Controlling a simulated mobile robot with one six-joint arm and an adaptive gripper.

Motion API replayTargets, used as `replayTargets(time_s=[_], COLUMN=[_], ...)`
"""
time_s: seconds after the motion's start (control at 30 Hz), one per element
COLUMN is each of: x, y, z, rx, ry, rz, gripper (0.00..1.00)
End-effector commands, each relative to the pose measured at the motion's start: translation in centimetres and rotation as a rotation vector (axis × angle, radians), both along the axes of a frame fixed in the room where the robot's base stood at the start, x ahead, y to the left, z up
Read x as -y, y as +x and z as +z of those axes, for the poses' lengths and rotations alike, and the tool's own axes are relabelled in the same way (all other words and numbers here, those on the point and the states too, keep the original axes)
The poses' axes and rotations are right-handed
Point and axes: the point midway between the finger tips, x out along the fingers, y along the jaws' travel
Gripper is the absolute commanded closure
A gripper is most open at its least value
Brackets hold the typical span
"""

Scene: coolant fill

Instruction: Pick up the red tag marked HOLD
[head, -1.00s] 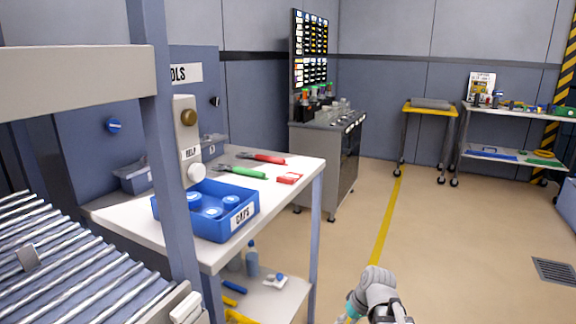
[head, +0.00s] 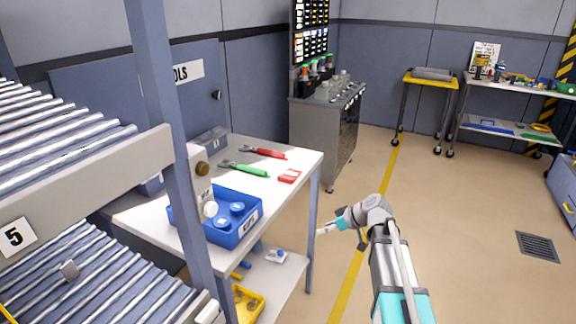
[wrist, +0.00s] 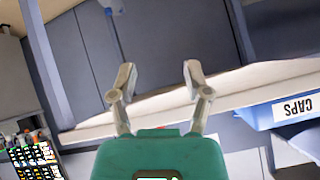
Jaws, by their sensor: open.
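The red tag (head: 289,176) lies flat on the white bench top (head: 300,158) near its right edge in the head view. Its lettering is too small to read. My gripper (head: 320,232) is to the right of the bench, near its front right leg and apart from the tag. In the wrist view my gripper (wrist: 158,72) has its two fingers spread with nothing between them.
Green-handled pliers (head: 248,169) and a red-handled tool (head: 266,152) lie left of the tag. A blue CAPS bin (head: 234,236) stands at the front of the bench. A roller rack (head: 100,185) is at the left.

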Motion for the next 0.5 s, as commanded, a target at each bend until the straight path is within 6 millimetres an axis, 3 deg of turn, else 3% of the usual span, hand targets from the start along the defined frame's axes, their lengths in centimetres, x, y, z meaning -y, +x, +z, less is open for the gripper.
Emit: replayTargets(time_s=[0.03, 0.5], x=[-0.1, -0.8], y=[0.9, 6.0], z=[2.3, 13.7], rx=[0.027, 0.298], ry=[0.016, 0.156], rz=[0.012, 0.104], gripper=[0.37, 0.37])
